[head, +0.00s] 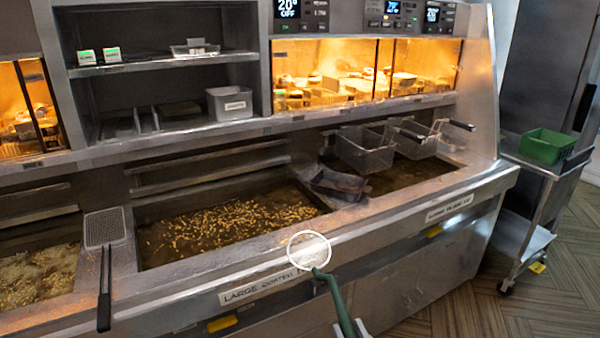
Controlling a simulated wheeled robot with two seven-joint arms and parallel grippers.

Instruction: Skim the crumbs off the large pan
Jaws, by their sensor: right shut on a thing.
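The large pan (205,193) is the middle oil vat, behind a front label reading "LARGE COATED" and more that is hard to read. Many yellow crumbs (215,228) float on its dark oil, thickest from the middle toward the right. My right gripper (349,328) is at the bottom edge, partly cut off, shut on the green handle of a skimmer (327,283). The skimmer's round white-rimmed head is over the counter's front ledge, right of and in front of the pan, outside the oil. I cannot tell whether it touches the ledge. My left gripper is not in view.
A mesh tool with a black handle (104,228) lies on the divider left of the pan. A dark basket (338,183) sits at its right end. Wire fry baskets (365,150) hang over the right vat. A cart with a green bin (546,146) stands right.

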